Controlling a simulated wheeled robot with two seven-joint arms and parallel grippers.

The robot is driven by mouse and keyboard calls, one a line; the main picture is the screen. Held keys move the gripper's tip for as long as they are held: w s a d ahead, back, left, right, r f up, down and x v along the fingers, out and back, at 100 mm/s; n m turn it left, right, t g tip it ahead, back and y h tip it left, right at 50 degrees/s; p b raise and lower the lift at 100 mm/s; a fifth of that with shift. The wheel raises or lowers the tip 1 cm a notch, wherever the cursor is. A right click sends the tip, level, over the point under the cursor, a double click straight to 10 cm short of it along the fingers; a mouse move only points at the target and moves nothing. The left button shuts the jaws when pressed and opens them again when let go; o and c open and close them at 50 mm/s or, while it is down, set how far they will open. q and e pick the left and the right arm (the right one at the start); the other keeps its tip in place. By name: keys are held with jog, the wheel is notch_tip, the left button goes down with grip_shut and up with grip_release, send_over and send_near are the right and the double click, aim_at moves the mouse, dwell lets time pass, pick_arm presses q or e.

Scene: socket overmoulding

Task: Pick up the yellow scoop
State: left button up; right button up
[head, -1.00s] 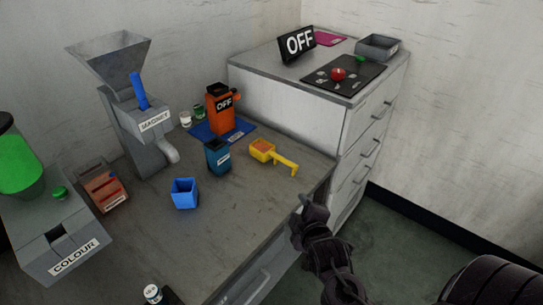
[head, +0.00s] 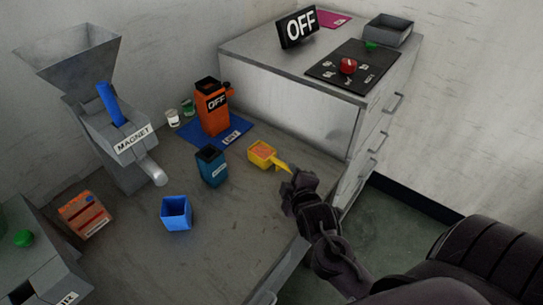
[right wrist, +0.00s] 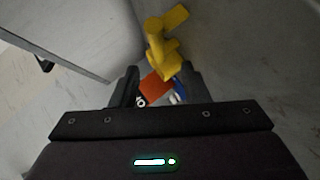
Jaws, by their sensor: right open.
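The yellow scoop (head: 256,161) lies on the grey worktop, with orange-brown material in its square cup. Its handle points right, toward my right gripper (head: 291,182), whose jaws are at the handle's end and hide part of it. In the right wrist view, the yellow scoop (right wrist: 160,48) shows just beyond the open fingers of my right gripper (right wrist: 160,82), roughly in line with the gap. I cannot tell whether the fingers touch the handle. My left gripper is out of view.
A teal container (head: 212,168), a blue cup (head: 176,214) and an orange device marked OFF (head: 213,116) on a blue mat stand left of the scoop. The grey magnet hopper (head: 120,140) is further left. A drawer cabinet (head: 290,95) rises behind. The front worktop is clear.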

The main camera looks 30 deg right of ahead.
aim_at(284, 167)
jog(key=shift+w+d+f, duration=0.15)
jog(key=shift+w+d, duration=0.1)
jog(key=shift+w, duration=0.45)
jog(key=p+x, duration=0.1)
jog(key=x, duration=0.3)
jog(key=shift+w+f, duration=0.1)
jog(key=shift+w, duration=0.15)
jog(key=shift+c, duration=0.3)
jog(key=c, duration=0.7)
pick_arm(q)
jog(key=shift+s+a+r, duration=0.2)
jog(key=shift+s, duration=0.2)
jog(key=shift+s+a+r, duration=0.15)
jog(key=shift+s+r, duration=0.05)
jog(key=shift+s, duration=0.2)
pick_arm(e)
grip_shut()
